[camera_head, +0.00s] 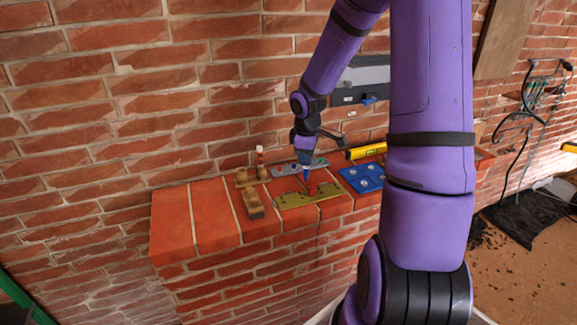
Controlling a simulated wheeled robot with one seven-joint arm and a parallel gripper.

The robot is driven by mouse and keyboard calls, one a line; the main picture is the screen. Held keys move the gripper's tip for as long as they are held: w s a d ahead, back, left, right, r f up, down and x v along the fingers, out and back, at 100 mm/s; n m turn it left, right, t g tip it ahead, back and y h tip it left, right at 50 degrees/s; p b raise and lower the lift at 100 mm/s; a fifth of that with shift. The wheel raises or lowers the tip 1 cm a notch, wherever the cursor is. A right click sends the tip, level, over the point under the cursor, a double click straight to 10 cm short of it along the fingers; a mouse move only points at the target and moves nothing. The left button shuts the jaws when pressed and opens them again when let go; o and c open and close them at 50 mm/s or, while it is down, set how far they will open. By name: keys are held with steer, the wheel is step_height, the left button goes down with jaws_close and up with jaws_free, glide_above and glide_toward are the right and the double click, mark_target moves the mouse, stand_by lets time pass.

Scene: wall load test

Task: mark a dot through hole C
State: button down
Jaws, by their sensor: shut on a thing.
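My gripper (306,158) points down over the brick ledge, shut on a blue marker-like thing (306,176) with its tip low. An olive-yellow flat plate (294,201) lies on the ledge just below and in front of that tip. A small red piece (312,190) is at the plate's upper right. I cannot tell whether the tip touches the plate. The letters and holes on the plate are too small to read, so I cannot pick out hole C.
A blue plate with pale round spots (350,181) lies right of the olive plate, a grey plate (284,170) behind it. Wooden blocks (253,206) and a red-and-white upright thing (260,156) stand left. A yellow level (366,151) lies behind. The ledge's left end (190,220) is clear.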

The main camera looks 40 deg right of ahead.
steer(key=s+d+f, duration=0.2)
steer(key=d+f, duration=0.3)
steer(key=shift+d, duration=0.2)
stand_by(0.6)
steer(key=shift+s+f, duration=0.1)
steer(key=shift+f, duration=0.7)
stand_by(2.6)
steer(key=shift+r, duration=3)
